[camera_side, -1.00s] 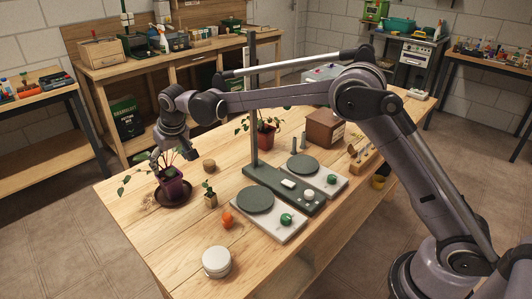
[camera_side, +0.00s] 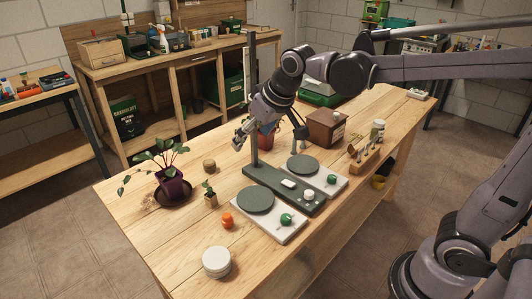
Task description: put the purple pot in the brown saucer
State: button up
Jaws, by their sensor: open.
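The purple pot (camera_side: 172,184) holds a leafy green plant and stands in the dark brown saucer (camera_side: 186,196) at the left of the wooden table. The saucer's rim shows around the pot's base. The pot looks close to upright; a slight lean is hard to judge. My gripper (camera_side: 238,143) is open and empty, up and to the right of the pot, clear of it. It is near the dark upright post, in front of a red pot (camera_side: 266,140) that it partly hides.
A small potted cactus (camera_side: 210,199), a cork-coloured piece (camera_side: 209,165), an orange object (camera_side: 227,220) and a white jar (camera_side: 216,262) stand nearby. A brown box (camera_side: 325,128) is farther right.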

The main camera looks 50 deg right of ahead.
jog(key=s+d+f, duration=0.2)
jog(key=s+f, duration=0.1)
jog(key=s, duration=0.4)
jog(key=s+d+f+t, duration=0.1)
jog(key=s+d+f, duration=0.1)
jog(key=s, duration=0.6)
jog(key=shift+s+d+f, duration=0.15)
jog(key=shift+d+f, duration=0.05)
jog(key=shift+f, duration=0.5)
